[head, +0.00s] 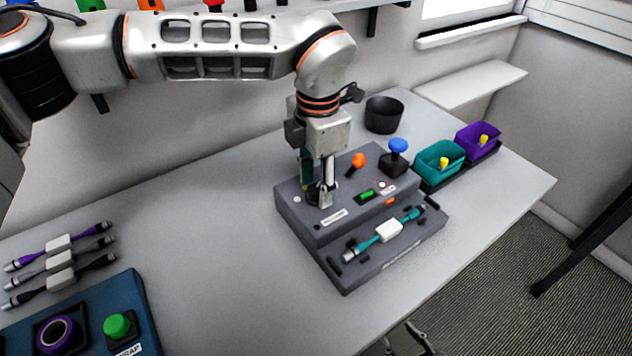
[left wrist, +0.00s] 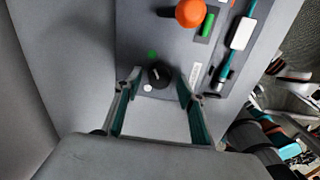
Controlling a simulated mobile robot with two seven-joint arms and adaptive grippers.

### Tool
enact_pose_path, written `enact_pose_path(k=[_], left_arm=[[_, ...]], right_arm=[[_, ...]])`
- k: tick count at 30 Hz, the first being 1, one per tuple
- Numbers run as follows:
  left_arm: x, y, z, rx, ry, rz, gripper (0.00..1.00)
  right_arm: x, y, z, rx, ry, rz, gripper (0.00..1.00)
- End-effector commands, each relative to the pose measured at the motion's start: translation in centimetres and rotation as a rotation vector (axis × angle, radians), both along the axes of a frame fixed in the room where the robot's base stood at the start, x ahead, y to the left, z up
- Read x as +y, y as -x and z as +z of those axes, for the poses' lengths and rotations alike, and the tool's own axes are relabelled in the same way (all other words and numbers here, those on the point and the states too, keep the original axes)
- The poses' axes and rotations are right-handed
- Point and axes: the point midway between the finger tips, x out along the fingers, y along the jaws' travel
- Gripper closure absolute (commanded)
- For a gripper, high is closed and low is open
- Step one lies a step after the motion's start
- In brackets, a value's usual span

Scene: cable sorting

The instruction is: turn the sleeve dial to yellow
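The sleeve dial (left wrist: 160,74) is a round black knob with a pale pointer line, on top of the grey machine (head: 295,208). My left gripper (left wrist: 162,80) points down over the machine, open, with one finger on each side of the dial and a small gap to each. In the head view this gripper (head: 320,197) mostly hides the dial. My right gripper (head: 408,340) shows only partly at the bottom edge, below the table; its opening is unclear.
A teal cable with a white label (head: 388,230) lies on the machine's front ledge. An orange-knobbed lever (head: 357,160), a blue-topped knob (head: 398,146) and a black cup (head: 384,115) stand close by. Teal (head: 433,172) and purple (head: 470,148) bins are right. The table's middle is clear.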

Motion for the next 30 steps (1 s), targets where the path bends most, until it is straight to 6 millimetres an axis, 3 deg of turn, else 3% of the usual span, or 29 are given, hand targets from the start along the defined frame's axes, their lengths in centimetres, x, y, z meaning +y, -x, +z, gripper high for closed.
enact_pose_path(k=[8, 13, 23, 30], left_arm=[[0.00, -0.01, -0.24, 0.000, 0.000, 0.000, 0.60], [0.00, -0.01, -0.22, 0.000, 0.000, 0.000, 0.99], [-0.01, -0.02, -0.19, 0.000, 0.001, 0.020, 0.99], [-0.04, -0.04, -0.15, -0.001, 0.001, 0.131, 0.99]], right_arm=[[0.03, -0.29, 0.41, -0.008, -0.001, -0.001, 0.60], [0.02, -0.29, 0.38, -0.008, -0.001, -0.001, 0.60], [-0.03, -0.13, 0.08, -0.002, 0.000, -0.001, 0.60], [-0.05, -0.12, 0.10, -0.001, 0.001, 0.000, 0.60]])
